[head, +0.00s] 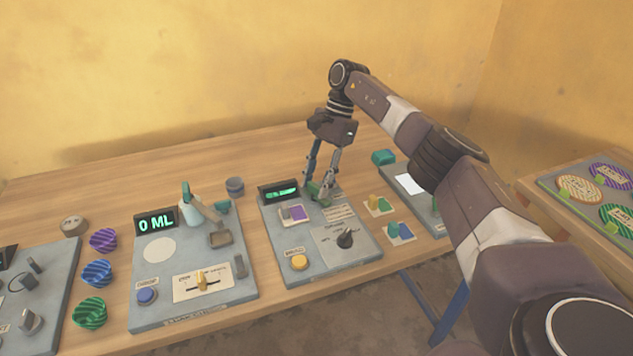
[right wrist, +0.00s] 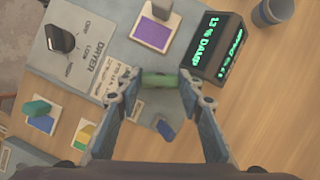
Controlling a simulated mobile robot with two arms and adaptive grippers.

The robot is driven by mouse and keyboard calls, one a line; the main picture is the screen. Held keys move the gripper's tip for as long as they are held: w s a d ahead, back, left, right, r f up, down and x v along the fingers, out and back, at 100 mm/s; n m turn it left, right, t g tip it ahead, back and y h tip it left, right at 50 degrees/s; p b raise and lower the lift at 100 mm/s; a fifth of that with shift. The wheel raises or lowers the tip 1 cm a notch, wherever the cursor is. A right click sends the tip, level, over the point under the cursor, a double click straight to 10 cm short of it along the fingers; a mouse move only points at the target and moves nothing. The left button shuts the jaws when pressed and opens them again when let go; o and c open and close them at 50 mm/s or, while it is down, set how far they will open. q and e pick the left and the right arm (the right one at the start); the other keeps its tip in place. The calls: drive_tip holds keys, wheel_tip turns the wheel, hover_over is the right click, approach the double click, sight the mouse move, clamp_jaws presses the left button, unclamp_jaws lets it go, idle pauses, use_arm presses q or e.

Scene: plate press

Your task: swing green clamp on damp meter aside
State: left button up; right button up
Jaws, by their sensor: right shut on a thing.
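The damp meter (head: 280,191) is a black box with a green lit readout at the back of the dryer panel. It also shows in the right wrist view (right wrist: 221,47), where it reads 13% damp. The green clamp (right wrist: 158,80) is a short green bar beside the meter, next to the purple pad (right wrist: 152,34). My right gripper (head: 319,188) reaches down from above and is shut on the clamp, one finger at each end of the bar. The fingers partly hide the clamp in the head view. My left gripper is not in view.
The dryer panel (head: 332,263) carries a black knob (head: 345,239) and a yellow button (head: 299,262). A grey cup (head: 235,187) stands behind it. To the left is a panel with a 0 ML display (head: 156,222). Colour-sample cards (head: 399,233) lie to the right.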

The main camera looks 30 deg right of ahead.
drive_tip(key=o, duration=1.2)
drive_tip(key=shift+c, duration=0.2)
drive_tip(key=shift+r, duration=0.1)
drive_tip(key=v, duration=0.7)
drive_tip(key=shift+d+r, duration=0.15)
drive_tip(key=shift+d, duration=0.05)
